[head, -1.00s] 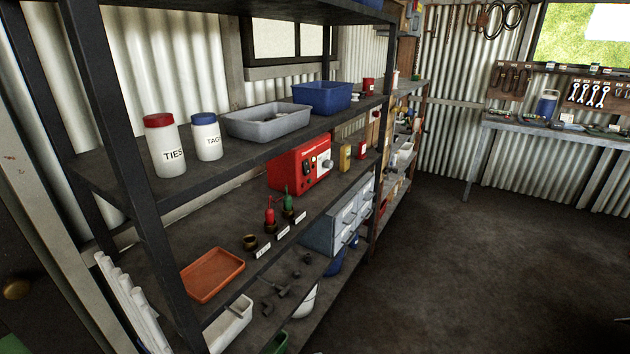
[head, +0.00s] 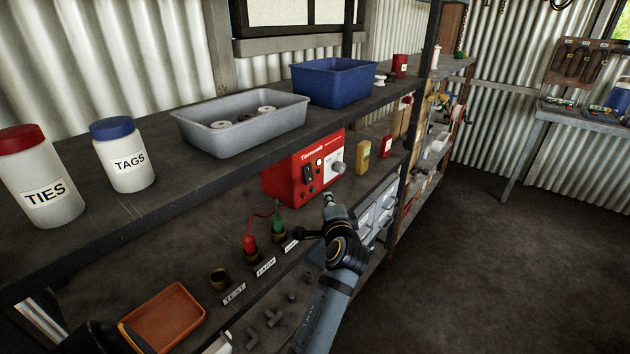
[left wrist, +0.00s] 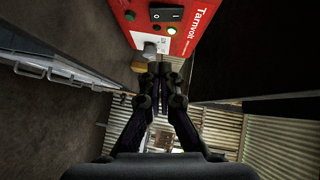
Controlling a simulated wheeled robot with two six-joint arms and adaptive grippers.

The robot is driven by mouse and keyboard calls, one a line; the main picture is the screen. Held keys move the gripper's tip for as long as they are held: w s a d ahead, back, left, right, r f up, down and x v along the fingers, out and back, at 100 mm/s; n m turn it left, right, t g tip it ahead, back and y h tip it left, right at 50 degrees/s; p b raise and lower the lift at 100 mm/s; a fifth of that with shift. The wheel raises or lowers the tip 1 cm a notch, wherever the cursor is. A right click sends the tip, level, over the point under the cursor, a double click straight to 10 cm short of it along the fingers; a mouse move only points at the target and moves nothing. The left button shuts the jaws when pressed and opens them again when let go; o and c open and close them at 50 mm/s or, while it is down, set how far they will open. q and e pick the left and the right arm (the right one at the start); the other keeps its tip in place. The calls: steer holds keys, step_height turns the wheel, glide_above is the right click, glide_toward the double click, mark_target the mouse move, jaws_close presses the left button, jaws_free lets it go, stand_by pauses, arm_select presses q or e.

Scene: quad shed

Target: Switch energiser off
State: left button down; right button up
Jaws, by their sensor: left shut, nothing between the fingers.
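The red energiser (head: 287,182) stands on the middle shelf, its front panel facing right. Its black rocker switch (head: 309,173) and a grey knob (head: 338,166) show on the panel. I cannot tell which side of the rocker is pressed in. My left gripper (head: 329,199) is shut and empty, in front of and below the panel, apparently apart from it. Its closed fingers (left wrist: 160,70) point toward the panel's knob side.
Red and green plugs (head: 278,222) with leads stand in sockets by the shelf's front edge, left of my gripper. A yellow container (head: 362,156) stands right of the energiser. The upper shelf, with a grey tray (head: 240,125) and a blue tub (head: 335,82), overhangs. Grey drawers (head: 370,222) sit below.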

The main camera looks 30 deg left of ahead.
arm_select(q)
steer(key=p, duration=0.3)
glide_toward(313, 177)
steer(key=x, duration=0.5)
steer(key=shift+w+a, duration=0.15)
steer(key=shift+a, duration=0.15)
arm_select(e)
steer(key=r, duration=0.1)
steer(key=w+r, duration=0.1)
steer(key=r, duration=0.1)
steer(key=shift+w+a, duration=0.2)
arm_select(q)
steer(key=shift+f, duration=0.1)
arm_select(e)
steer(key=shift+f, duration=0.15)
